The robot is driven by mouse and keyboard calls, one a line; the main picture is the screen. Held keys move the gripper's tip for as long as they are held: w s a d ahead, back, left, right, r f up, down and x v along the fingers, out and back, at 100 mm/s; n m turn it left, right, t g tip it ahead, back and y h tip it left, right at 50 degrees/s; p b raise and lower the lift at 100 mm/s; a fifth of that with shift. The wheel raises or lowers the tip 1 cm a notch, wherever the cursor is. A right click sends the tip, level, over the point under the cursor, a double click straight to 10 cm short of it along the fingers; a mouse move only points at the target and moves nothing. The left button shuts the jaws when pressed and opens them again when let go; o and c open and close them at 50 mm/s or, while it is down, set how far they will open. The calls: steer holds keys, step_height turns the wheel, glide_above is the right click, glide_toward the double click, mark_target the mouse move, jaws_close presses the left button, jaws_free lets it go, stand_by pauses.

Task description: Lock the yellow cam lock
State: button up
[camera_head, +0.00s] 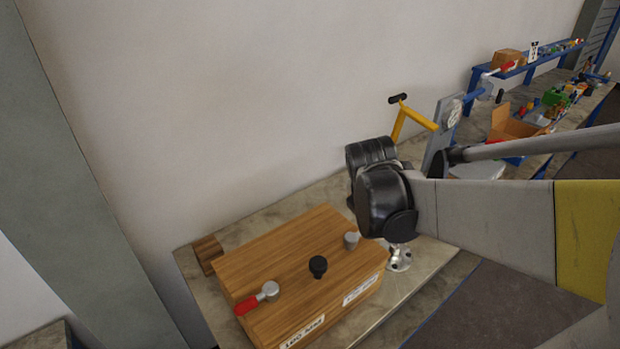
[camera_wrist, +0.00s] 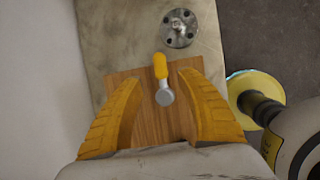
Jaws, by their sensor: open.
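In the wrist view the yellow cam lock (camera_wrist: 160,67) has a yellow handle and a round grey pivot, on the wooden board near its far edge. Its handle points up in the picture, past the board's edge towards a metal flange. My gripper (camera_wrist: 160,81) is open, with a yellow finger on each side of the cam lock. I cannot tell how high the fingers are above it, and no contact shows. In the head view a grey pivot (camera_head: 351,240) shows on the wooden box (camera_head: 285,250); my wrist hides the area beside it, and the fingers are not visible.
The box also carries a red-handled lever (camera_head: 258,298) and a black knob (camera_head: 318,266). The metal flange (camera_head: 399,258) stands on the stone-topped table (camera_head: 437,262) right of the box. A wall (camera_head: 230,120) rises behind. A cluttered blue bench (camera_head: 480,75) stands farther back right.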

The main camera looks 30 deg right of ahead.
steer(key=shift+v, duration=2.3)
steer(key=a+f+m+b, duration=0.1)
steer(key=a+m, duration=0.1)
steer(key=a, duration=0.1)
steer(key=a+f+m+t+y+b, duration=0.1)
steer(key=a+m, duration=0.2)
steer(key=a, duration=0.1)
steer(key=a+f+m+t+b, duration=0.1)
steer(key=a+m, duration=0.1)
steer(key=a, duration=0.2)
steer(key=shift+w+m+y, duration=0.2)
steer(key=shift+m+y, duration=0.2)
steer(key=a+f+m+b, duration=0.1)
steer(key=a+m, duration=0.2)
steer(key=s+a+f+m+t+y+b, duration=0.1)
steer(key=a+m, duration=0.2)
steer(key=a, duration=0.1)
steer(key=s+a+f+m+y+b, duration=0.1)
steer(key=a+m, duration=0.2)
steer(key=m, duration=0.1)
steer(key=shift+a+t, duration=0.35)
steer(key=shift+t, duration=0.05)
steer(key=shift+a+m+y, duration=0.25)
steer(key=shift+m+y, duration=0.05)
steer(key=shift+f, duration=0.1)
